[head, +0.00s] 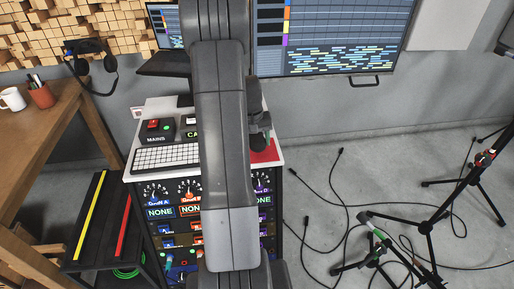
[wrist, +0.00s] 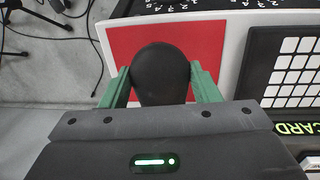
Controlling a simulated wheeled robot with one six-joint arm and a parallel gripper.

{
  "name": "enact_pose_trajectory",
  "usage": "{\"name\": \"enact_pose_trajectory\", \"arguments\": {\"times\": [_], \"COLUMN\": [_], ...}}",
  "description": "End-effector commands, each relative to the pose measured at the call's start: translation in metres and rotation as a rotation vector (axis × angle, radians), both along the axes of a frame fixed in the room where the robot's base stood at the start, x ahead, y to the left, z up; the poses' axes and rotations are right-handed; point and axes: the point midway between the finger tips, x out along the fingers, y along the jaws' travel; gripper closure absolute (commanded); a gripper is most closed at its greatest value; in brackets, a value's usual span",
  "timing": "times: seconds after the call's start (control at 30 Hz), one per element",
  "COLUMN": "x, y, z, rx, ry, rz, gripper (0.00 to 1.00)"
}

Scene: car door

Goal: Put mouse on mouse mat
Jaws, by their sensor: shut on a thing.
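The black mouse (wrist: 160,75) is between the green fingers of my gripper (wrist: 161,88) in the wrist view. My gripper is shut on it. The red mouse mat (wrist: 125,40) lies on the white desk top, and the mouse is over it in the picture. I cannot tell whether the mouse touches the mat. In the head view, part of the red mat (head: 268,152) shows at the right end of the desk top, beside my gripper (head: 262,143). My arm hides the mouse there.
A white keyboard (head: 167,157) and a MAINS box (head: 157,130) stand on the desk top left of my arm. A monitor (head: 335,35) is behind. Cables (head: 330,200) and black stands (head: 428,225) occupy the floor at right.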

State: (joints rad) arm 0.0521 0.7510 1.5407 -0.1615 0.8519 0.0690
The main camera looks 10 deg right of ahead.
Motion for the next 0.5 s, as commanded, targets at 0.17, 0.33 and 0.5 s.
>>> {"name": "enact_pose_trajectory", "arguments": {"times": [0.17,0.33,0.5], "x": [-0.001,0.000,0.000], "y": [0.000,0.000,0.000], "z": [-0.026,-0.033,-0.034], "rx": [0.001,0.000,0.000], "ry": [0.004,0.000,0.000], "rz": [0.001,0.000,0.000], "gripper": [0.68,0.68,0.68]}}
